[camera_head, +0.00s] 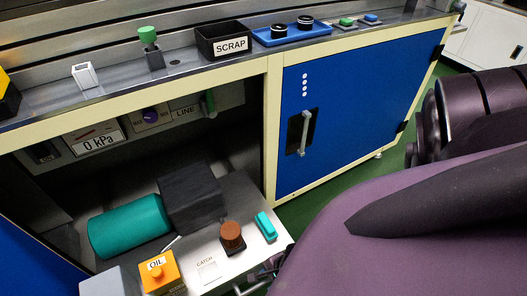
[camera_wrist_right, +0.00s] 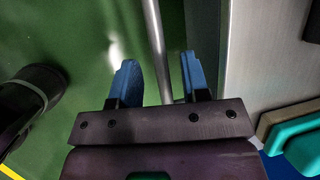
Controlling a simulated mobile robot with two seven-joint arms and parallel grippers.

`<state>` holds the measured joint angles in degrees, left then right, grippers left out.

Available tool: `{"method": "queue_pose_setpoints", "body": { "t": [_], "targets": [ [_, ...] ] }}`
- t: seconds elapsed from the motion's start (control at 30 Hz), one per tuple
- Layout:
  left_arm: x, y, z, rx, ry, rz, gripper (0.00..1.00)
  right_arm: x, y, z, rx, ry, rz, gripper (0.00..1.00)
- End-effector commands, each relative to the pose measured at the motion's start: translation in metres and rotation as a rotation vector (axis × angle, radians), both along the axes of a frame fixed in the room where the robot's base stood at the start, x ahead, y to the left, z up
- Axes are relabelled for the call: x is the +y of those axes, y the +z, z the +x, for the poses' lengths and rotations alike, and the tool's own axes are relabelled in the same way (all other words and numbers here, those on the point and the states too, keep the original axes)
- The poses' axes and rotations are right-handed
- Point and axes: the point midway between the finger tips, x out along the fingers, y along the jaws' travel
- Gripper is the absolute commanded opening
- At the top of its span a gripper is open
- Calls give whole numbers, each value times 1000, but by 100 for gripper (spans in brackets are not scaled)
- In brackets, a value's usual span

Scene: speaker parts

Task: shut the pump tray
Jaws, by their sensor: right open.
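The pump tray (camera_head: 228,196) is pulled out of the open bay under the bench in the head view. It carries a teal cylinder (camera_head: 130,226) joined to a black ribbed block (camera_head: 190,197). Its metal handle bar (camera_head: 250,287) shows in part at the front edge, by my right arm. In the right wrist view, my right gripper (camera_wrist_right: 158,62) is open, with blue fingers on either side of the bar (camera_wrist_right: 154,30). A gap shows between the bar and each finger. The tray's grey side (camera_wrist_right: 245,50) lies right of the fingers. My left gripper is out of view.
The tray also holds an orange OIL box (camera_head: 162,273), a brown knob (camera_head: 231,235) and a teal piece (camera_head: 266,226). A shut blue door (camera_head: 350,110) stands right of the bay. The bench top holds a SCRAP bin (camera_head: 223,40) and a blue tray (camera_head: 262,38).

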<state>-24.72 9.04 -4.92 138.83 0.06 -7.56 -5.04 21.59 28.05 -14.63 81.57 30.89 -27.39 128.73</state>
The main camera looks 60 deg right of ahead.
Motion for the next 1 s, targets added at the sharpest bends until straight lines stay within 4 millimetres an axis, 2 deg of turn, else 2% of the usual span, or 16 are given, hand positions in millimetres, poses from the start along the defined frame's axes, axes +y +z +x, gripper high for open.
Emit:
{"method": "queue_pose_setpoints", "body": {
  "t": [0.03, 0.13, 0.5, 0.77, 0.8, 1.0],
  "targets": [
    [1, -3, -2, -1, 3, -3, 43, 1, -8, -1, 5, 2, -1, 42],
    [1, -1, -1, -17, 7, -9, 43, 2, -12, 3, 2, 1, 0, 42],
    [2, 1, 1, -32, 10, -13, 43, 3, -13, 7, -2, 0, 0, 42],
    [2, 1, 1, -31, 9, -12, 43, 3, -13, 6, -2, 0, 0, 2],
    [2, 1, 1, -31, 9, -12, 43, 3, -13, 6, -2, 0, 0, 0],
    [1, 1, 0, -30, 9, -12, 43, 3, -13, 7, -2, 0, 0, 0]
  ]
}}
